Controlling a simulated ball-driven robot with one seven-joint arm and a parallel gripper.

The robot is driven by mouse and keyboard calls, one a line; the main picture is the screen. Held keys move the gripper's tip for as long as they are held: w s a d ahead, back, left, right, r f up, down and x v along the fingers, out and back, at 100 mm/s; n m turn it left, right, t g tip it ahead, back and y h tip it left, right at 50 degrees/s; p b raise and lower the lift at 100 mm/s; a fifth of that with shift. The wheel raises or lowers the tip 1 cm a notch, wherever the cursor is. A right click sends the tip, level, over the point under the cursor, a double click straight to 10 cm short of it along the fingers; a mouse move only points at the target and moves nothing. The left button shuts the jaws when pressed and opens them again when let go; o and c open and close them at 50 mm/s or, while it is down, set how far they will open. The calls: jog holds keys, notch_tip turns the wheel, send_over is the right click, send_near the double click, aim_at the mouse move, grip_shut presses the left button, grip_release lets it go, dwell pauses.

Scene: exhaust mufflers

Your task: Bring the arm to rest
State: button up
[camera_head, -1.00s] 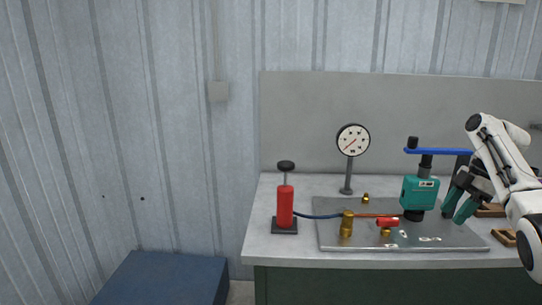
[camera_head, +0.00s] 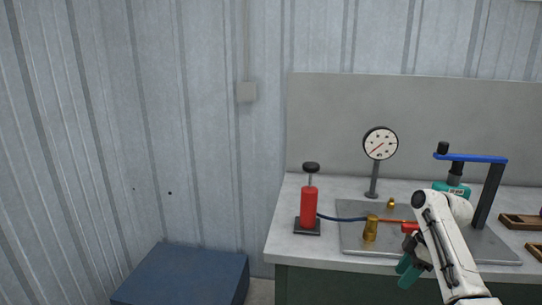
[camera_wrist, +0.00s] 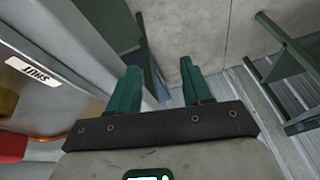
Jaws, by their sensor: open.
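My gripper (camera_head: 411,270) has green fingers and hangs at the front edge of the workbench (camera_head: 300,255), at the end of my white arm. In the wrist view its two green fingers (camera_wrist: 158,88) stand apart with nothing between them. They point past the bench toward the floor (camera_wrist: 205,45). My arm hides part of the metal plate and most of the teal device (camera_head: 452,189) under the blue lever.
On the bench stand a red pump (camera_head: 308,205), a dial gauge (camera_head: 380,143), a brass fitting (camera_head: 370,229) and a blue lever (camera_head: 475,158) on a dark post. Wooden trays (camera_head: 520,221) lie at right. A blue box (camera_head: 185,275) stands left of the bench.

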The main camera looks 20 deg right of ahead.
jog(key=s+a+f+m+h, duration=0.15)
jog(key=s+a+f, duration=0.25)
jog(key=a+f, duration=0.5)
jog(key=s+a+f+m+y, duration=0.1)
jog(key=s+a+f+m, duration=0.3)
jog(key=a, duration=0.8)
jog(key=s+a+m+h, duration=0.1)
jog(key=s+a+m, duration=0.1)
jog(key=s, duration=0.9)
jog(key=s+a+m+h+p, duration=0.1)
jog(key=s+a, duration=0.3)
jog(key=s, duration=0.8)
jog(key=shift+a+r+m+h, duration=0.2)
jog(key=shift+r+m+h, duration=0.15)
jog(key=shift+m+h, duration=0.45)
dwell(0.7)
